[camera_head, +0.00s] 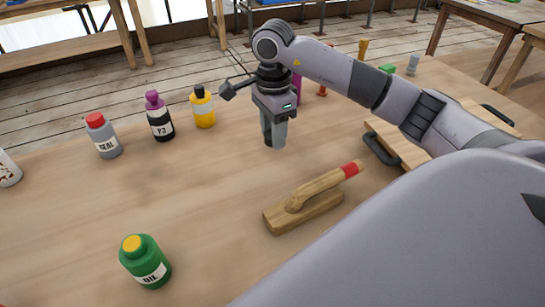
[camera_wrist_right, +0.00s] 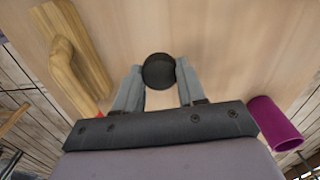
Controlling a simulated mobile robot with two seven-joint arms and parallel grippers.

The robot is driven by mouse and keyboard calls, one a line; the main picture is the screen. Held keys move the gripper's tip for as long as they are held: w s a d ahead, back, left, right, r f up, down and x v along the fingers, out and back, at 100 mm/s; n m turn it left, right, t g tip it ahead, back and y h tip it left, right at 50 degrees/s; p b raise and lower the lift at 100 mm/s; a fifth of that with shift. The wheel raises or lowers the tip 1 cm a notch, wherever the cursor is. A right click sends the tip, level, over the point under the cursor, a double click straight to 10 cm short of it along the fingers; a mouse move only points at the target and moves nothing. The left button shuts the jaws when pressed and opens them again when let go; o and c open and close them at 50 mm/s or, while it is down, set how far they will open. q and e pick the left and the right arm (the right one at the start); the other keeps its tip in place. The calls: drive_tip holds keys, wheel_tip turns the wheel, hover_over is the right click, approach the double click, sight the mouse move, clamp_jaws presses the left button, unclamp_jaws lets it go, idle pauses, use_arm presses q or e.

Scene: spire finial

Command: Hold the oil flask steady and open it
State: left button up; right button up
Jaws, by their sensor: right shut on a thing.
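The oil flask (camera_head: 146,263) is a green bottle with a yellow cap (camera_head: 132,244) and a white label reading OIL. It stands upright near the front left of the table, its cap on, with no gripper at it. My right gripper (camera_head: 274,143) is over the middle of the table, well to the right of and behind the flask, pointing down. In the right wrist view its fingers are shut on a dark round thing (camera_wrist_right: 158,71); the head view hardly shows it. My left gripper is not in view.
A wooden float (camera_head: 300,207) with a red-tipped handle lies right of the flask. SEAL (camera_head: 104,138), purple-capped (camera_head: 160,120) and yellow (camera_head: 203,108) bottles stand behind. A purple thing (camera_wrist_right: 274,121) is beside my right gripper. Table around the flask is clear.

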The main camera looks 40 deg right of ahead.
sight(273, 166)
drive_tip(key=shift+f, duration=3.8)
drive_tip(key=shift+f, duration=0.1)
drive_tip(key=o, duration=1.2)
drive_tip(key=shift+c, duration=0.2)
wheel_tip(273, 166, up, 12)
drive_tip(key=shift+r, duration=0.15)
